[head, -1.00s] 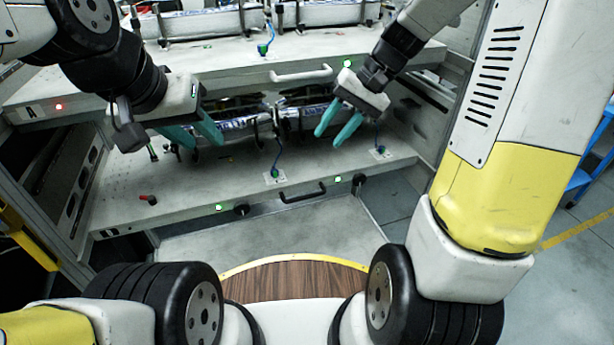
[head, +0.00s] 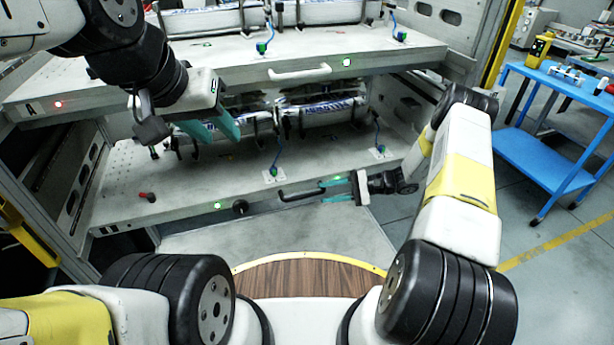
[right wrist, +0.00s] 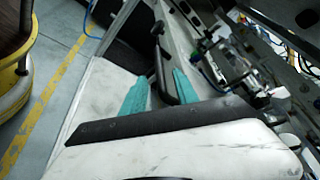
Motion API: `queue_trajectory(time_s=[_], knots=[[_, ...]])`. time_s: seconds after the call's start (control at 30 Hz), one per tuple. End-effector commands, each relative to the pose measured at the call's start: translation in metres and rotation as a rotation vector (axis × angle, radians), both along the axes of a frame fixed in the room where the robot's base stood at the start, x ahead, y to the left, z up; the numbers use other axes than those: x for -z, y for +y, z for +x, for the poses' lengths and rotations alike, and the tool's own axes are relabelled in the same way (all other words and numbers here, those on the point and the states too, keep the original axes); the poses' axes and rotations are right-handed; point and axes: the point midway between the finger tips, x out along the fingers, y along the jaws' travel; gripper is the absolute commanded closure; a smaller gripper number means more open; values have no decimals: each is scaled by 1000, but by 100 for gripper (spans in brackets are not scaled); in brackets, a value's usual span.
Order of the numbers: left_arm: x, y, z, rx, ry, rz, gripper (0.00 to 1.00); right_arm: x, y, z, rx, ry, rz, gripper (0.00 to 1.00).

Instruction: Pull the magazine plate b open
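Magazine plate b (head: 170,205) is the lower grey plate in the head view, with a black bar handle (head: 300,192) on its front edge. My right gripper (head: 323,192) is at the right part of this handle. In the right wrist view its two teal fingers stand apart, with the black handle (right wrist: 161,72) between them and gaps visible; contact cannot be told. My left gripper (head: 212,138) is open and empty, above the plate's left half, below the upper plate's edge.
The upper plate (head: 200,68) has a white handle (head: 300,73) and overhangs the back of plate b. A blue cart (head: 545,155) stands at the right. The floor before the plates is clear.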

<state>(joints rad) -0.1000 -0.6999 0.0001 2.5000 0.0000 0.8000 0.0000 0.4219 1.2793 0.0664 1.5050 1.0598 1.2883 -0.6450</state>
Motion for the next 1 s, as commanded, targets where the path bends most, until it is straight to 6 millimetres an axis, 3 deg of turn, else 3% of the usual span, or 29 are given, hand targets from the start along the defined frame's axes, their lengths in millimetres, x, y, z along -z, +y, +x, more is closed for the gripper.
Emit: queue_trajectory(time_s=[0.5, 0.9, 1.0], knots=[[0, 0, 0, 0, 0, 0, 64, 16, 67, 1, 0, 2, 4, 64], [0, 0, 0, 0, 0, 0, 64, 18, 76, 2, 1, 2, 3, 64], [0, 0, 0, 0, 0, 0, 64, 18, 76, 2, 1, 2, 3, 82]])
